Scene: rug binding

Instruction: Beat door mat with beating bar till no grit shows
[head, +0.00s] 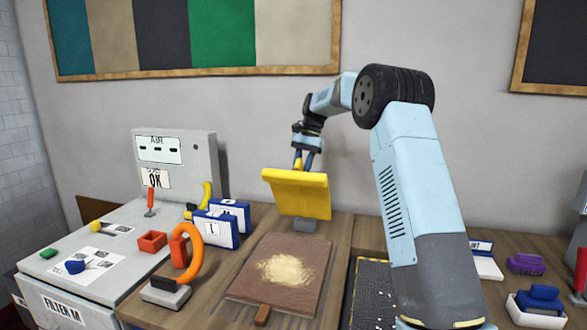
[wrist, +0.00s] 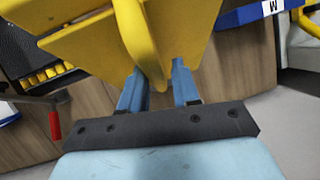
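The door mat (head: 252,272) is a brown mat lying flat on the wooden bench. A pale heap of grit (head: 285,269) shows on its middle. My gripper (head: 305,163) is above and behind the mat. Its blue fingers, also in the wrist view (wrist: 160,88), stand on both sides of a yellow fin and look shut on it. The fin belongs to a wide yellow tool (head: 300,192), which fills the top of the wrist view (wrist: 95,45). I cannot tell for sure that this is the beating bar. Its underside is hidden.
Left of the mat stand an orange hooked handle on a grey base (head: 166,291), a red tray (head: 152,241) and blue-and-white boxes (head: 216,228). A black grate (head: 367,290) lies right, partly behind my arm.

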